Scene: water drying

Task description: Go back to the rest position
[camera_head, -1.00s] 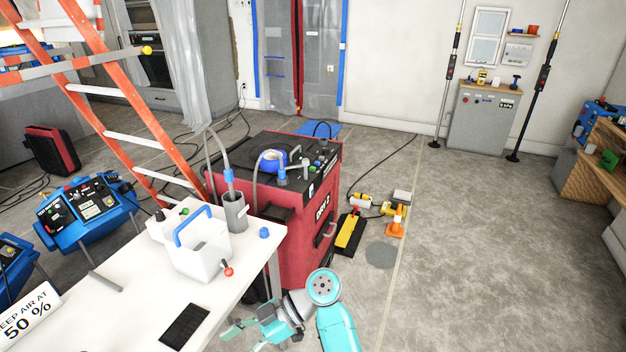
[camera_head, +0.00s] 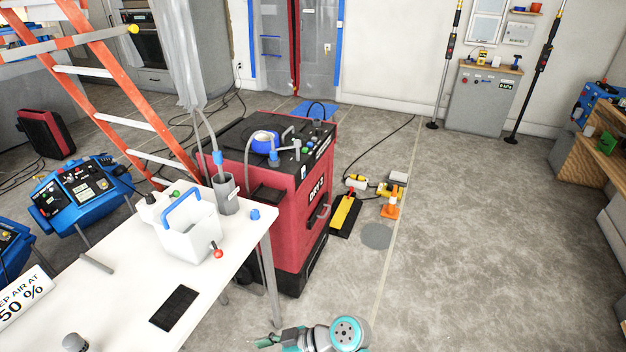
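My gripper (camera_head: 268,341) is at the bottom edge of the head view, low beside the right side of the white table. My teal and grey arm joint (camera_head: 347,333) shows just right of it. The fingers are small and partly cut off by the frame's edge, so I cannot tell whether they are open or shut. I see nothing held in the part that shows.
The white table (camera_head: 110,290) at left bears a white bucket (camera_head: 188,238), a grey cup (camera_head: 228,195) and a black pad (camera_head: 174,307). A red machine (camera_head: 300,215) stands behind it. The floor at right is clear.

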